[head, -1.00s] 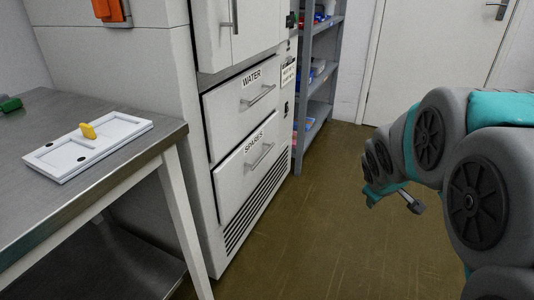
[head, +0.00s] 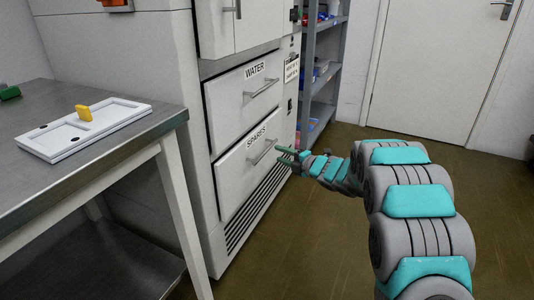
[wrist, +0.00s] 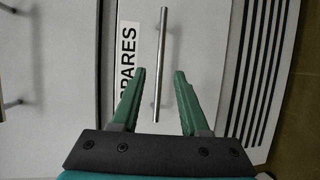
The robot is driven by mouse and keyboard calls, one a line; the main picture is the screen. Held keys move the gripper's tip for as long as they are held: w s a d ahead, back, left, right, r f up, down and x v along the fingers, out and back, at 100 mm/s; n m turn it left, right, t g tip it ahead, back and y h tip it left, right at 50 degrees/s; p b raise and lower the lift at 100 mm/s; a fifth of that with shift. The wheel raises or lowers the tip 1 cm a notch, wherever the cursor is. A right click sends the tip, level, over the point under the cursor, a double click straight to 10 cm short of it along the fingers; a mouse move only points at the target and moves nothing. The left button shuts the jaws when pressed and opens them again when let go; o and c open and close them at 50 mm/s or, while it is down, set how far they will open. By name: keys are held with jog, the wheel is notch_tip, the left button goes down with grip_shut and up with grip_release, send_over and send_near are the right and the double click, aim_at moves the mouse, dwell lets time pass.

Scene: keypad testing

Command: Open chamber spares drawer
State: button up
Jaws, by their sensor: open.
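The spares drawer (head: 233,178) is the lower white drawer of the cabinet and looks shut, with a "SPARES" label and a metal bar handle (head: 263,151). In the wrist view the handle (wrist: 161,62) runs upright in the picture, its lower end between my finger tips. My gripper (head: 283,154) is open and points at the handle from the right in the head view. In the wrist view my gripper's green fingers (wrist: 159,72) stand apart on either side of the bar. I cannot tell how much depth is left between fingers and bar.
The "WATER" drawer (head: 230,104) above looks shut. A vent grille (head: 257,204) lies below the spares drawer. A metal table (head: 30,112) with a white tray (head: 55,150) stands at left. Shelves (head: 322,80) stand behind. The floor (head: 300,240) before the cabinet is clear.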

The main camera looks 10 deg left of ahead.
aim_at(267, 149)
jog(key=shift+x, duration=3.95)
jog(key=shift+s+f, duration=0.1)
jog(key=shift+s, duration=0.05)
grip_shut()
